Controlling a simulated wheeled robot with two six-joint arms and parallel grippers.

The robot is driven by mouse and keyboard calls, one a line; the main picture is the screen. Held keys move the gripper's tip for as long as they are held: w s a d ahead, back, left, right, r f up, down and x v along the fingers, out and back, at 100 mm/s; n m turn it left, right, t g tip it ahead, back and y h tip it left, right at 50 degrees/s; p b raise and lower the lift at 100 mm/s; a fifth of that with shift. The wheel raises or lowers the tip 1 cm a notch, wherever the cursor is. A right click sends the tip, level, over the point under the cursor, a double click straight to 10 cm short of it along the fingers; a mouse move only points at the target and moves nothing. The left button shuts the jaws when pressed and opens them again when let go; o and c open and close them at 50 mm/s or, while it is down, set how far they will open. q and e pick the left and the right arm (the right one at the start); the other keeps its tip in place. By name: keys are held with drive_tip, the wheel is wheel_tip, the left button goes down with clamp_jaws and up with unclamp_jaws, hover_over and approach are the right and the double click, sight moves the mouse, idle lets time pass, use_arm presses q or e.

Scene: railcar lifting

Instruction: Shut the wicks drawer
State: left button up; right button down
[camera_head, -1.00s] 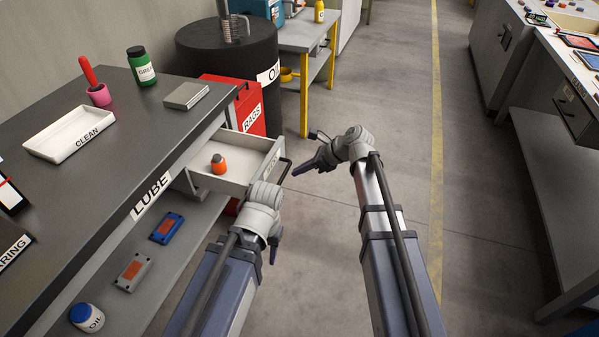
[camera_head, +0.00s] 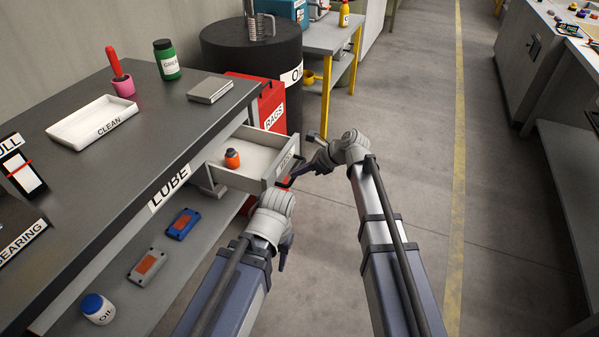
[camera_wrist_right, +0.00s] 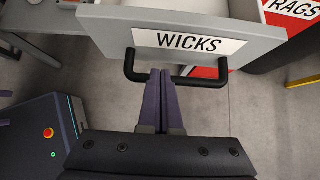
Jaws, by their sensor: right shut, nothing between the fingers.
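The wicks drawer (camera_head: 243,172) sticks out open from the end of the LUBE bench, with an orange-capped jar (camera_head: 232,158) inside. In the right wrist view its grey front (camera_wrist_right: 112,27) carries the WICKS label (camera_wrist_right: 188,42) and a black bar handle (camera_wrist_right: 213,82). My right gripper (camera_head: 296,176) is shut and empty at the handle. Its purple fingertips (camera_wrist_right: 161,76) overlap the middle of the bar in the right wrist view; I cannot tell whether they touch it. My left gripper (camera_head: 284,258) is low in front of the bench, and its jaw state is unclear.
The bench top (camera_head: 150,140) holds a white CLEAN tray (camera_head: 62,132), a green jar (camera_head: 167,62) and a grey box (camera_head: 210,90). A red RAGS bin (camera_head: 272,98) and a black oil drum (camera_head: 250,58) stand behind the drawer.

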sight(235, 152)
drive_tip(key=w+a, duration=0.3)
drive_tip(key=a, duration=0.4)
drive_tip(key=w+a, duration=0.3)
drive_tip(key=a, duration=0.4)
drive_tip(key=w+a, duration=0.3)
drive_tip(key=a, duration=0.4)
drive_tip(key=shift+w, duration=0.25)
drive_tip(key=shift+w+a, duration=0.1)
drive_tip(key=shift+a, duration=0.2)
drive_tip(key=shift+a+r, duration=0.1)
drive_tip(key=shift+d, duration=0.35)
drive_tip(key=s+d, duration=0.1)
drive_tip(key=d, duration=0.2)
drive_tip(key=shift+s, duration=0.35)
drive_tip(key=p+v, duration=0.7)
drive_tip(key=v, duration=0.3)
drive_tip(key=shift+d, duration=0.3)
